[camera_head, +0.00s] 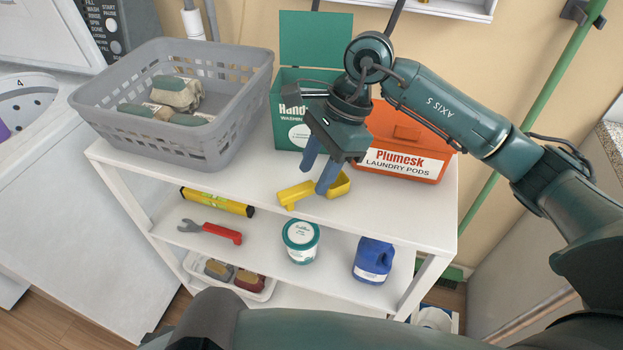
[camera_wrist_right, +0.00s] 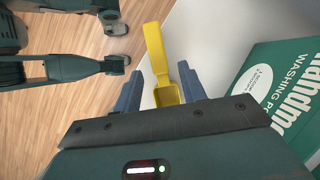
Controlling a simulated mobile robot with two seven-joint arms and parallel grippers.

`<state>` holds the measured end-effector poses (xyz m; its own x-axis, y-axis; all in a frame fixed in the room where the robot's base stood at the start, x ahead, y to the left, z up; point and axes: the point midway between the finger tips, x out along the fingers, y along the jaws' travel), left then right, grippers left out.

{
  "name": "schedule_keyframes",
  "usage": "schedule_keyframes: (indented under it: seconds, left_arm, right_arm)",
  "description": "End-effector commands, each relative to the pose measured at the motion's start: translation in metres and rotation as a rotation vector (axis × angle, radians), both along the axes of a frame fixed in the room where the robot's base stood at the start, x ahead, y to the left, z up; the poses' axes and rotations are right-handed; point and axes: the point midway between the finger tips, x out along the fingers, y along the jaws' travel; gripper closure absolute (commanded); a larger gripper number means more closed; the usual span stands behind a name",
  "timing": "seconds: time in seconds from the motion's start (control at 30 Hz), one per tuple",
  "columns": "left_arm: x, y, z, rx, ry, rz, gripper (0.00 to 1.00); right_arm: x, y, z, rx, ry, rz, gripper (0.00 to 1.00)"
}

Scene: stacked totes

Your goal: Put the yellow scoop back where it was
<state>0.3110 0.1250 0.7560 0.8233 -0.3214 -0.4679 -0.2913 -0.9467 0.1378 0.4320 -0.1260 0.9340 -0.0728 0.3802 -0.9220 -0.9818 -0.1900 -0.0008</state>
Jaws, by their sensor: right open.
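The yellow scoop (camera_head: 291,194) lies on the white shelf's top board (camera_head: 235,190), near its front edge. Its handle points left and its bowl is at the right, partly hidden by my gripper. My right gripper (camera_head: 317,178) is open, its blue fingers pointing down at the scoop. In the right wrist view the scoop (camera_wrist_right: 156,55) shows between the two spread fingers (camera_wrist_right: 161,90), bowl nearest the palm. I cannot tell whether a finger touches it. A green washing powder box (camera_head: 300,100) stands behind with its lid raised. It also shows in the right wrist view (camera_wrist_right: 275,75). My left gripper is out of view.
A grey basket (camera_head: 190,135) with gloves stands at the left of the top board. An orange laundry pods box (camera_head: 405,140) stands at the right, close to my right arm.

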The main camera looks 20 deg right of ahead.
Motion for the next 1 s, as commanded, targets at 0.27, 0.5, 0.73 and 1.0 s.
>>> schedule_keyframes:
  seconds: [0.27,0.5,0.73,1.0]
  left_arm:
    - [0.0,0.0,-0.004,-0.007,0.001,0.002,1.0]
    - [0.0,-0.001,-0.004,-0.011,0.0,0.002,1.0]
    - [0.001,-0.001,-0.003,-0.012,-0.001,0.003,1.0]
    - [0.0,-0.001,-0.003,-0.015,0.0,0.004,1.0]
  right_arm:
    - [0.005,-0.023,0.056,0.0,-0.004,-0.001,0.59]
    - [0.007,-0.033,0.08,0.0,0.0,0.0,0.59]
    - [0.007,-0.034,0.083,0.0,0.001,0.0,0.59]
    - [0.007,-0.034,0.082,0.0,0.001,0.0,0.59]
